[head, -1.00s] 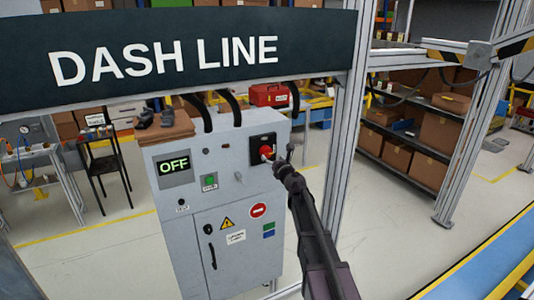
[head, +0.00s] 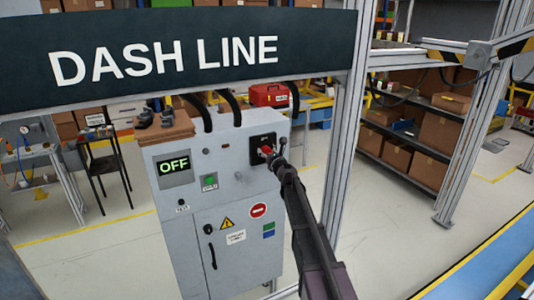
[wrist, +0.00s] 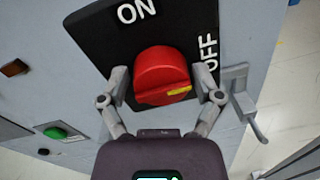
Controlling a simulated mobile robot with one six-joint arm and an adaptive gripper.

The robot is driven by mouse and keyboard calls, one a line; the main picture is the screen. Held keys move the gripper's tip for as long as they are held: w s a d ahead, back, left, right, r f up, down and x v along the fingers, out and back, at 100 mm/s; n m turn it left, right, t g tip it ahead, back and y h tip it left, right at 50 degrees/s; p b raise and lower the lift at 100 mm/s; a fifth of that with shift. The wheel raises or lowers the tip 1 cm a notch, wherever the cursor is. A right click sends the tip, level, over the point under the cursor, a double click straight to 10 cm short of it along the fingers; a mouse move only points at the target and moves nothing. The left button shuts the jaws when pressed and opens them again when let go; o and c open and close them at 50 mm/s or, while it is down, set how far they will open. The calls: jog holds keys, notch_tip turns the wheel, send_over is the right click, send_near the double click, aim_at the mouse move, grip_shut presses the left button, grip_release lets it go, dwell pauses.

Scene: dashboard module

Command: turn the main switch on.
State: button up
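The main switch is a red knob (wrist: 163,75) on a black plate (wrist: 100,35) marked ON at the top and OFF at the right in the wrist view. A yellow mark on the knob sits on its lower right side, towards OFF. In the head view, the knob (head: 266,150) is at the upper right of the grey cabinet, and the cabinet's display (head: 174,167) reads OFF. My gripper (wrist: 162,82) is open, one finger on each side of the knob. A small gap shows at the left finger; contact at the right finger is unclear.
A grey bracket or hook (wrist: 241,100) stands right of the switch, close to my right finger. A green button (head: 209,181) and the cabinet door (head: 235,257) are to the left and below. A frame post (head: 347,140) rises right of the cabinet.

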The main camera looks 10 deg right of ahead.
jog(key=c, duration=0.5)
jog(key=shift+n, duration=0.4)
jog(key=n, duration=0.3)
jog(key=shift+a+n+b, duration=0.1)
jog(key=shift+n+b, duration=0.2)
jog(key=shift+n, duration=0.1)
jog(key=n, duration=0.4)
jog(key=shift+a+f+t, duration=0.1)
jog(key=shift+t, duration=0.2)
jog(key=n+b, duration=0.1)
jog(key=n, duration=0.4)
jog(key=shift+y, duration=0.4)
jog(key=n, duration=0.5)
jog(key=shift+a+f+y, duration=0.1)
jog(key=shift+f+y, duration=0.05)
jog(key=shift+y, duration=0.15)
